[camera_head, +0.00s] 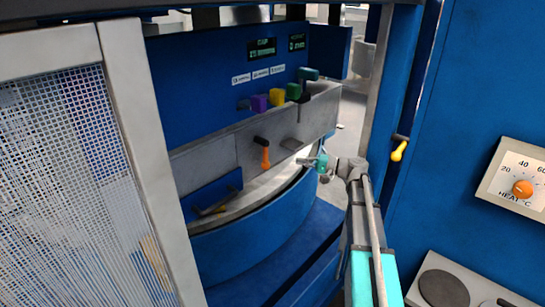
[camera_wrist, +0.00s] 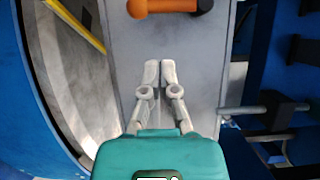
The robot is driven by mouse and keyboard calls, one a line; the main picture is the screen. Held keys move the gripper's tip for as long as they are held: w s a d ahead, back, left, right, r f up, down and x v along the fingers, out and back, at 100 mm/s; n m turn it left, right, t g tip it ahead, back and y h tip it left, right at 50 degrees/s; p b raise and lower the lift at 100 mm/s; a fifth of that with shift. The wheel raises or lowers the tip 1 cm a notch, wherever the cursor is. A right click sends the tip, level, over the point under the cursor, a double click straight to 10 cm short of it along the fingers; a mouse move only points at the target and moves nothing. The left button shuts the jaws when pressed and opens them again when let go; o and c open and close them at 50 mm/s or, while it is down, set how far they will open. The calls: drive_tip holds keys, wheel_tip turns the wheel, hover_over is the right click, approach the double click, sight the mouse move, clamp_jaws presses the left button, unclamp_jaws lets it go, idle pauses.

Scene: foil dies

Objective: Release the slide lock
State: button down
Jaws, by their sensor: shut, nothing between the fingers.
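My gripper (camera_wrist: 160,66) is shut and empty in the wrist view, its fingertips over a grey metal face. In the head view, my gripper (camera_head: 303,161) is at the machine's grey front, right of an orange handle (camera_head: 265,156). The orange handle (camera_wrist: 168,6) also lies just beyond the fingertips in the wrist view, apart from them and cut by the top edge. No label marks a slide lock, and I cannot tell which part it is. Purple (camera_head: 259,103), yellow (camera_head: 277,97) and green (camera_head: 294,90) knobs sit in a row above on the blue panel.
A blue curved guard (camera_head: 255,228) runs below the grey front. A mesh door (camera_head: 70,150) stands at the left. A yellow-ended handle (camera_head: 399,151) and a heat dial (camera_head: 522,188) are at the right. A metal rod (camera_wrist: 242,110) sits right of my gripper.

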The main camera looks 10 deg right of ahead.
drive_tip(key=shift+a, duration=0.1)
drive_tip(key=x, duration=0.9)
drive_tip(key=shift+w+a, duration=0.2)
drive_tip(key=shift+a, duration=0.15)
drive_tip(key=shift+a, duration=0.15)
drive_tip(key=shift+a+f, duration=0.15)
